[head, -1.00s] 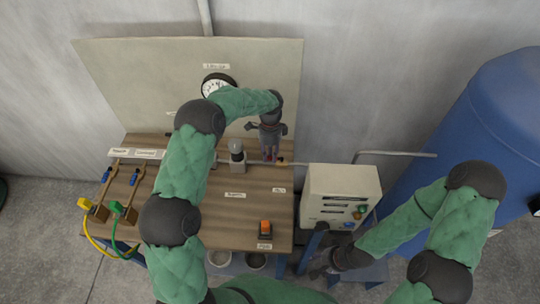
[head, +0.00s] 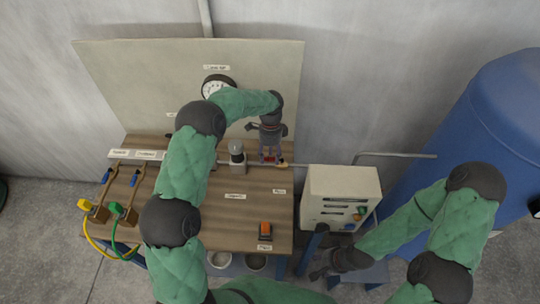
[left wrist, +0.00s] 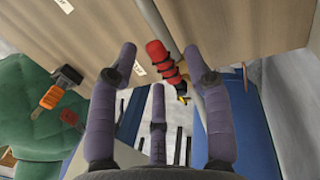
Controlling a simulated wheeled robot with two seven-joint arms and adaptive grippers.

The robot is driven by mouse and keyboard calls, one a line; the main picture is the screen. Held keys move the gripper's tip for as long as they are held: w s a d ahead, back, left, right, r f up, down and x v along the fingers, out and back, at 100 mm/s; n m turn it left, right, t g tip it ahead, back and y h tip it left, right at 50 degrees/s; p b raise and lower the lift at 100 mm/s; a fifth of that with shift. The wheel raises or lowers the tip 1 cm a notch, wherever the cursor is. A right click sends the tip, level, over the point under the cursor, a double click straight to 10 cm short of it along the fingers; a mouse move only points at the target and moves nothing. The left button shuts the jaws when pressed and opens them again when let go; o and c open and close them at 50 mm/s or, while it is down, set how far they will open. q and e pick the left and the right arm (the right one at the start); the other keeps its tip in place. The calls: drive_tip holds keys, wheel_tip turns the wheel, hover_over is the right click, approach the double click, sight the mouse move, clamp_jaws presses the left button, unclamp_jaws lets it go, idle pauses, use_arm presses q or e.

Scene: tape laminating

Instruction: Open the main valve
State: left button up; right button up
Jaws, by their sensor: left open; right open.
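The main valve's red handle (left wrist: 166,62) lies along the metal pipe in the left wrist view, with a yellow and black piece (left wrist: 182,94) beside it. In the head view a bit of red shows under my left gripper (head: 269,153), and a small yellow piece (head: 282,164) is to its right. My left gripper reaches down over the pipe at the table's right rear. Its fingers are spread; the handle shows between them in the wrist view, and I cannot tell whether they touch it. My right gripper (head: 325,268) is open and empty, low beside the table.
The wooden table (head: 210,225) carries an orange switch (head: 265,230), a grey fitting (head: 237,158) and two blue-handled valves at left. A round gauge (head: 217,85) is on the back panel. A white control box (head: 340,196) and blue tank (head: 500,125) stand right.

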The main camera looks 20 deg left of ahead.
use_arm(q)
wheel_tip(320, 180, up, 12)
drive_tip(key=w, duration=0.2)
drive_tip(key=shift+w+a+f, duration=0.15)
drive_tip(key=shift+w+a, duration=0.05)
drive_tip(key=shift+s+f, duration=0.1)
idle(0.5)
